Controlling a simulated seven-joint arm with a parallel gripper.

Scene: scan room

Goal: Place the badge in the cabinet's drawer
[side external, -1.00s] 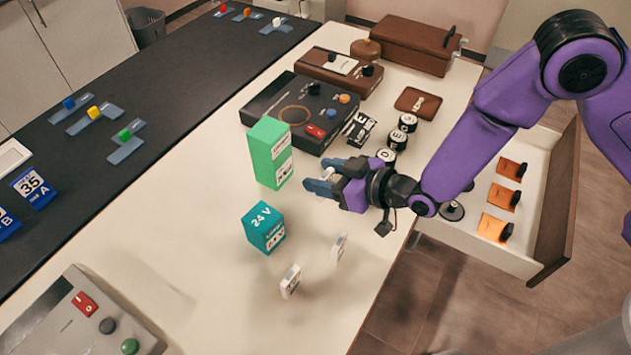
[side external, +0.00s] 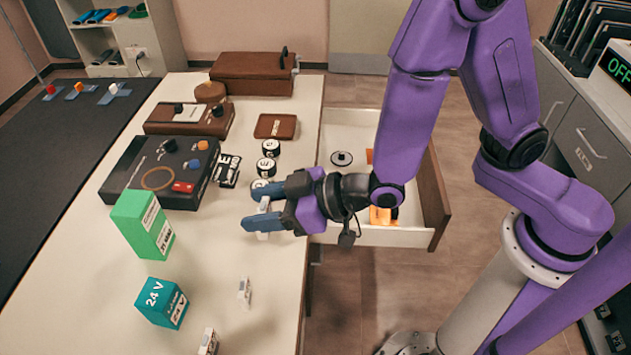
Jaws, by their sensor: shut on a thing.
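My gripper (side external: 256,209) is shut on a small white thing (side external: 264,206) that looks like the badge. The fingers partly hide it, so its face cannot be read. The gripper is above the pale tabletop near its right edge, to the right of the green box. The drawer (side external: 434,195) is pulled out at the right of the table, with a brown front and white inside. It holds orange pieces (side external: 380,215) and a black round piece (side external: 342,158). My arm passes over it and hides part of its inside.
Two small white upright pieces (side external: 244,291) (side external: 208,342) stand near the front. A green box (side external: 142,224) and a teal "24 V" box (side external: 161,302) stand to the left. Black round pieces (side external: 266,167), a dark control box (side external: 160,172) and a brown tray (side external: 275,126) lie behind.

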